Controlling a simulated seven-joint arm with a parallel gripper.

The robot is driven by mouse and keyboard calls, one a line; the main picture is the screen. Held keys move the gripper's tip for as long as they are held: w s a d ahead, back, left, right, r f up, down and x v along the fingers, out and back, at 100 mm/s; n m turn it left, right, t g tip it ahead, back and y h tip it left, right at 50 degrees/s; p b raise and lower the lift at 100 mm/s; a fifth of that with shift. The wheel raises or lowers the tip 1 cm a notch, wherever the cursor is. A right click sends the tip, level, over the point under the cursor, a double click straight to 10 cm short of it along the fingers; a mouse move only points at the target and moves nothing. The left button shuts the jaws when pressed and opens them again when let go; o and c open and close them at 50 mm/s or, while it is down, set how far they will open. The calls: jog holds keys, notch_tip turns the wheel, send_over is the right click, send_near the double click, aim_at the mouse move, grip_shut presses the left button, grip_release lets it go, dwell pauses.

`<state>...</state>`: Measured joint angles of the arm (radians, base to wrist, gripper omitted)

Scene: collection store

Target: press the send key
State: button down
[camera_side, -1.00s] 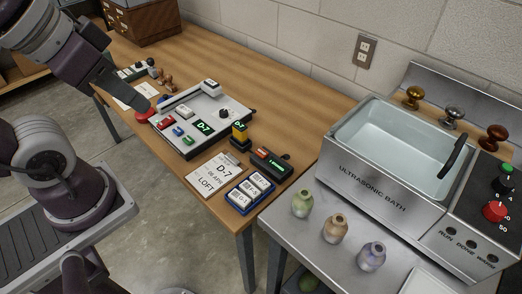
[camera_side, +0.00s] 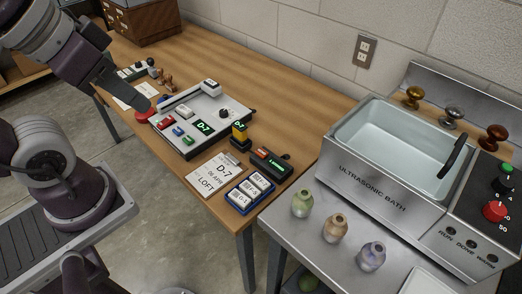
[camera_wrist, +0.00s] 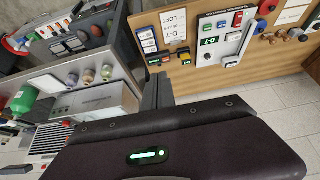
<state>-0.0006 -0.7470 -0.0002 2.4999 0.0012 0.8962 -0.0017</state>
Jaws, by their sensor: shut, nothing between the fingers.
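The grey console (camera_side: 207,117) stands on the wooden table, with a lit display (camera_side: 203,126) reading D-7. Along its front are a red key (camera_side: 166,123), a blue key (camera_side: 178,131) and a green key (camera_side: 188,140). Their labels are too small to read, so I cannot tell which is the send key. The console (camera_wrist: 228,34) also shows in the wrist view. My gripper (camera_side: 126,108) is shut and empty, left of the console and apart from its keys. In the wrist view my gripper (camera_wrist: 157,92) shows as dark fingers pointing up.
A red dome button (camera_side: 144,117) sits just left of the console. A card (camera_side: 213,175) reading D-7, a blue tray (camera_side: 231,201) of white blocks and a dark device (camera_side: 270,163) lie to its right. The ultrasonic bath (camera_side: 385,178) and small vases (camera_side: 335,228) stand further right.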

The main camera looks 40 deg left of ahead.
jog(key=w+a+f+n+y, duration=0.1)
jog(key=w+a+f+n, duration=0.15)
jog(key=w, duration=0.95)
jog(key=n+t+h, duration=0.3)
jog(key=h, duration=0.1)
send_over(259, 153)
notch_tip(259, 153, down, 20)
jog(key=shift+f, duration=4.35)
jog(key=shift+f, duration=0.1)
jog(key=shift+f, duration=0.3)
